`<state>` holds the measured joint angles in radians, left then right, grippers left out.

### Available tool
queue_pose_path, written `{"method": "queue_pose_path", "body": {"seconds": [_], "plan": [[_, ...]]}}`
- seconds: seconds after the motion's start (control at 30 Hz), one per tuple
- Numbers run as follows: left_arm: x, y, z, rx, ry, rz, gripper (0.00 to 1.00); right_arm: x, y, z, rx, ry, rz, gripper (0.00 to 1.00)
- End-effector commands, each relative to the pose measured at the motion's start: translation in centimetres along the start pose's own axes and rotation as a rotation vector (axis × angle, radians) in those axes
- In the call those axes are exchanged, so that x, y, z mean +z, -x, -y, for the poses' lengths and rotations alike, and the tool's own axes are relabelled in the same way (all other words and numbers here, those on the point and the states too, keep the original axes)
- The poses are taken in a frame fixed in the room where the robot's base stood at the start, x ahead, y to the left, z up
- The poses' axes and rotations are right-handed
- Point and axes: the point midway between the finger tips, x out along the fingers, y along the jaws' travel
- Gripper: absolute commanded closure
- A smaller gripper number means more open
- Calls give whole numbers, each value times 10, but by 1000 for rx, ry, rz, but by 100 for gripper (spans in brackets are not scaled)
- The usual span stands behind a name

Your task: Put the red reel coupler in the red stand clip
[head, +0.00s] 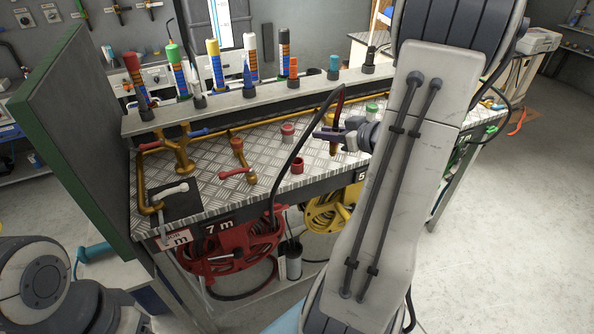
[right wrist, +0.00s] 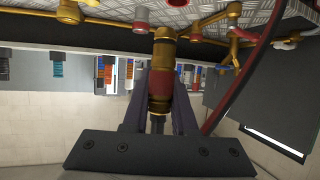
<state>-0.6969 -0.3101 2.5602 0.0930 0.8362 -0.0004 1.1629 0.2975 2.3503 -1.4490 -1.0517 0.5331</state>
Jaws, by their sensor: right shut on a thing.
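My right gripper (head: 330,135) is above the tread-plate bench top, shut on the brass and red coupler. The coupler (right wrist: 160,75) is between its jaws in the right wrist view, and its brass end shows in the head view (head: 333,149). A dark hose loops from it down toward the red reel (head: 235,247) under the bench. A small red cup-like holder (head: 297,165), which looks like the red stand clip, is at the bench's front edge, left of and apart from the gripper. My left gripper is out of view.
Brass pipework (head: 180,150) and a valve with a red lever (head: 237,173) stand on the bench's left half. A grey-red fitting (head: 287,132) is behind the red holder. Coloured tubes line the rear shelf (head: 220,110). A yellow reel (head: 328,215) hangs below. A green panel (head: 75,140) stands left.

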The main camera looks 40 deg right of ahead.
Motion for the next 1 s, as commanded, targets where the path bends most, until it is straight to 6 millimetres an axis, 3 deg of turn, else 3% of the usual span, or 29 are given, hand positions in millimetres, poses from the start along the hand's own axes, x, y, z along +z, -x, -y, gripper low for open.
{"method": "queue_pose_path", "body": {"seconds": [0.13,0.4,0.6,0.77,1.0], "plan": [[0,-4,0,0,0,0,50,0,-12,0,16,-12,-4,100],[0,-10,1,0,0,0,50,12,-82,14,11,-12,-2,100],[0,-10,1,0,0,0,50,16,-119,19,16,-10,-3,100],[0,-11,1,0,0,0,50,20,-129,21,18,-11,-3,100],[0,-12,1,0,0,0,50,51,-141,20,18,-13,-2,100]]}}
